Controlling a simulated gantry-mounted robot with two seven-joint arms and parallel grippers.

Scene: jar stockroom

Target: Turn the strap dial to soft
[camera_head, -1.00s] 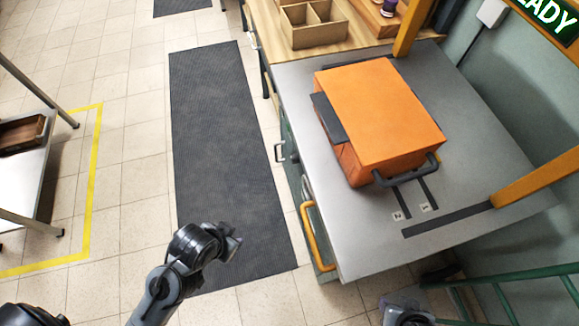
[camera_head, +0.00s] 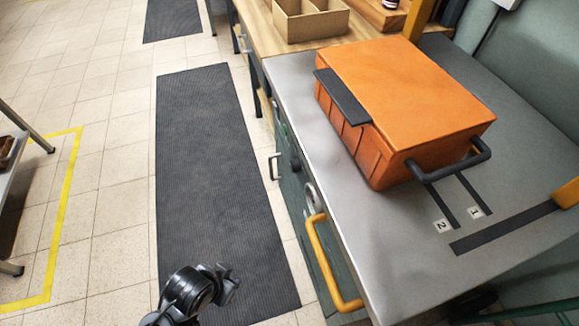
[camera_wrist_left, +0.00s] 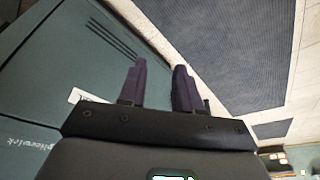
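A round grey dial-like part (camera_head: 312,196) shows on the green front of the bench, just above the yellow handle; its markings are too small to read, and I cannot tell whether it is the strap dial. My left arm comes in at the bottom of the head view, over the dark mat and apart from the bench. In the left wrist view my left gripper (camera_wrist_left: 160,70) has its two dark fingers apart with nothing between them. Behind them is a green panel (camera_wrist_left: 60,65) with slots and lettering. My right gripper is out of view.
An orange case (camera_head: 400,90) with dark handles sits on the grey bench top (camera_head: 410,275). A yellow handle (camera_head: 325,262) sticks out from the bench front. A dark mat (camera_head: 215,170) lies on the open tiled floor to the left. A cardboard divider box (camera_head: 310,27) stands behind.

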